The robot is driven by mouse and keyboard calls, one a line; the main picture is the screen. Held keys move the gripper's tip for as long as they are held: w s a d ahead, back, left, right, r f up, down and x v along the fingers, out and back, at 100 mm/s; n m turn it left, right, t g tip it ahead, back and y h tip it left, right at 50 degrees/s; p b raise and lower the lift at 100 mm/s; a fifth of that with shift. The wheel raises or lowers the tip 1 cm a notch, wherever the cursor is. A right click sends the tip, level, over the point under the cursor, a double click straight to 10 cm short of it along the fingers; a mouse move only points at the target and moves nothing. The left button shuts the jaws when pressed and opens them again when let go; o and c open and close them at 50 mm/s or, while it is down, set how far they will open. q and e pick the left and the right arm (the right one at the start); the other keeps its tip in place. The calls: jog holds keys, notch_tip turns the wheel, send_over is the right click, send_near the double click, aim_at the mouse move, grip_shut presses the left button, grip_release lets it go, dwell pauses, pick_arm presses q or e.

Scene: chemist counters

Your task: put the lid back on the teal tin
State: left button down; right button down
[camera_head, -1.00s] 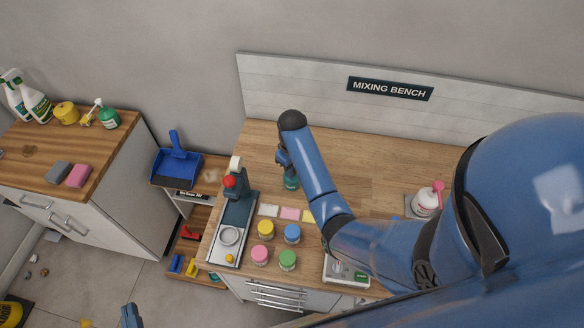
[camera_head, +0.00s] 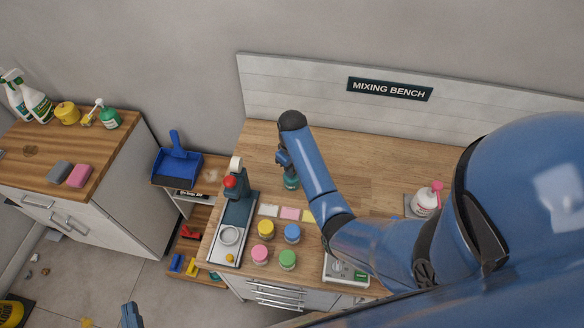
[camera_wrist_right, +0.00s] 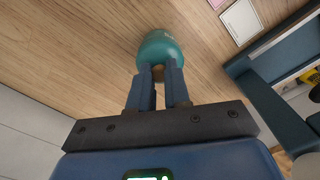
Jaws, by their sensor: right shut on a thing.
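The teal tin (camera_head: 291,182) stands on the mixing bench, partly hidden behind my right forearm and gripper. In the right wrist view the tin (camera_wrist_right: 160,48) is just beyond my fingertips. My right gripper (camera_head: 286,162) is over the tin, with its fingers (camera_wrist_right: 158,76) shut on a small tan knob, which appears to belong to the lid. Whether the lid rests fully on the tin cannot be made out. My left gripper (camera_head: 131,314) barely shows at the bottom edge, away from the bench; its jaws are not clear.
A dark stand with a red top (camera_head: 235,193) is left of the tin. Colour cards (camera_head: 289,213) and several small jars, one yellow (camera_head: 265,229), lie in front. A white pink-topped bottle (camera_head: 425,202) is at the right. The back of the bench (camera_head: 370,155) is clear.

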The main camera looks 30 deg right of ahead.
dwell(0.8)
jog(key=shift+f+p, duration=0.2)
jog(key=shift+p, duration=0.15)
dwell(1.4)
jog(key=c, duration=0.5)
grip_release()
jog(key=shift+r, duration=0.1)
jog(key=shift+r, duration=3.45)
